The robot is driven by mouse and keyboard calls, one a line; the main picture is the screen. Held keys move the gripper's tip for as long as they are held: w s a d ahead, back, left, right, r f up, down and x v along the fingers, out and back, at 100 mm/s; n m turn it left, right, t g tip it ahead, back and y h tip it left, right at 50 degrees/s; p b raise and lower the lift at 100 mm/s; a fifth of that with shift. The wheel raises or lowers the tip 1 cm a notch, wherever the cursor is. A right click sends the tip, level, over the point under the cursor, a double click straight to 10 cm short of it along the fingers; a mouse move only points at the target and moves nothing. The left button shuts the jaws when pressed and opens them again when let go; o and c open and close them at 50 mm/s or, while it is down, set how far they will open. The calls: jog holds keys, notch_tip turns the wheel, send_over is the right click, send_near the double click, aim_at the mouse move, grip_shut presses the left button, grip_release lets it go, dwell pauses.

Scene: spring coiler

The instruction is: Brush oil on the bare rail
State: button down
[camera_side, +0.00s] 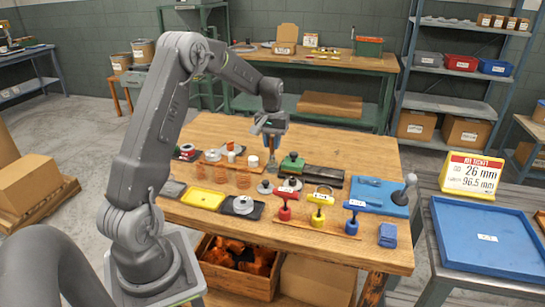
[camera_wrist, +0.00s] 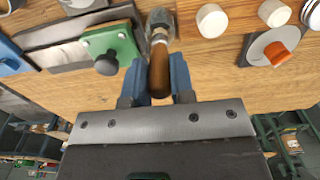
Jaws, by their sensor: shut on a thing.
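My gripper (camera_side: 272,128) hangs over the back middle of the wooden table. In the wrist view its blue fingers (camera_wrist: 158,80) are shut on a brush (camera_wrist: 160,65) with a brown wooden handle and a grey head. The head points away from the wrist; whether it touches anything is unclear. A green block (camera_wrist: 112,47) with a dark knob sits on a long grey metal strip (camera_wrist: 60,32), which looks like a rail, left of the brush. The green block (camera_side: 292,162) also shows right of my gripper in the side view. I cannot tell whether the strip has oil on it.
White cylinders (camera_wrist: 212,20) and a grey disc with an orange knob (camera_wrist: 270,48) lie right of the brush. Red, yellow and blue handled tools (camera_side: 321,207) stand at the table's front. A blue plate (camera_side: 378,195) lies at the right.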

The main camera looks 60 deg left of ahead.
jog(key=shift+r, duration=1.3)
jog(key=shift+r, duration=0.35)
notch_tip(320, 180, up, 8)
jog(key=w+d+m, duration=0.3)
jog(key=d, duration=0.7)
jog(key=w+d+m, duration=0.3)
jog(key=w+d, duration=0.1)
jog(key=d, duration=0.6)
jog(key=shift+s+a+f, duration=0.1)
jog(key=shift+a+f, duration=0.05)
jog(key=shift+f, duration=2.6)
jog(key=shift+s+a+f, duration=0.1)
jog(key=shift+f, duration=2.6)
jog(key=shift+f, duration=1)
